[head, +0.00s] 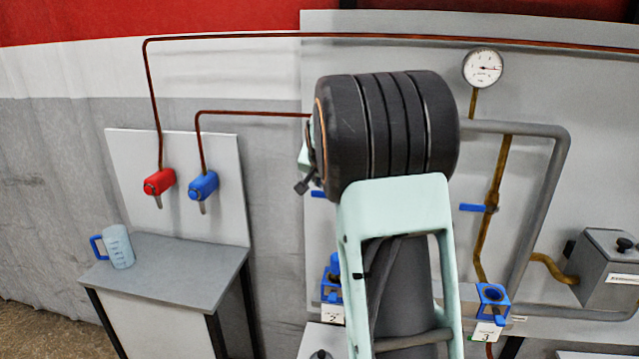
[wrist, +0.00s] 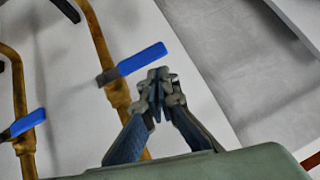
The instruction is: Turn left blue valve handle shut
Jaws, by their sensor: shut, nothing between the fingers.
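The left blue valve handle (wrist: 142,58) lies in the wrist view roughly crosswise to its brass pipe (wrist: 98,40). In the head view only the end of this handle (head: 318,194) shows, left of my arm; the rest is hidden. My gripper (wrist: 157,88) is shut and empty. In the wrist view its fingertips are just below the handle's free end; I cannot tell whether they touch it.
A pressure gauge (head: 483,68) sits above the second brass pipe. Grey pipes (head: 553,190) and a grey box (head: 608,265) are at the right. A small table (head: 170,268) with a light-blue mug (head: 118,246) stands at the left, below red (head: 159,182) and blue (head: 204,185) fittings.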

